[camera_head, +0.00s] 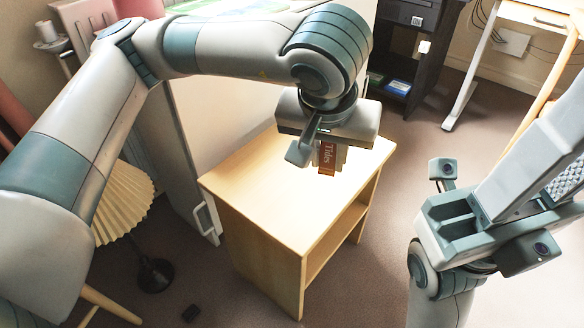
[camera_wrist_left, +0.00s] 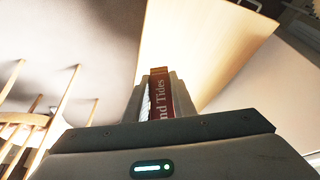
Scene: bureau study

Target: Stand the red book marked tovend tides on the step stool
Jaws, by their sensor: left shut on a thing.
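The red book (camera_head: 327,157) with "Tides" on its spine is upright between the fingers of my left gripper (camera_head: 331,161). In the left wrist view, the book (camera_wrist_left: 161,97) shows its spine lettering "nd Tides" between the two fingers, which are shut on it. The light wooden step stool (camera_head: 270,200) stands below. The book appears over the far part of its top; I cannot tell whether it touches. The stool's wood (camera_wrist_left: 195,45) also shows beyond the book in the left wrist view. My right gripper (camera_head: 480,225) is at the right; its finger opening is unclear.
A dark cabinet (camera_head: 408,45) stands at the back, with a white desk leg (camera_head: 462,95) to its right. A pleated cream lampshade (camera_head: 124,200) is left of the stool. A pale panel (camera_head: 215,120) stands behind the stool. Carpet (camera_head: 375,225) is clear right of it.

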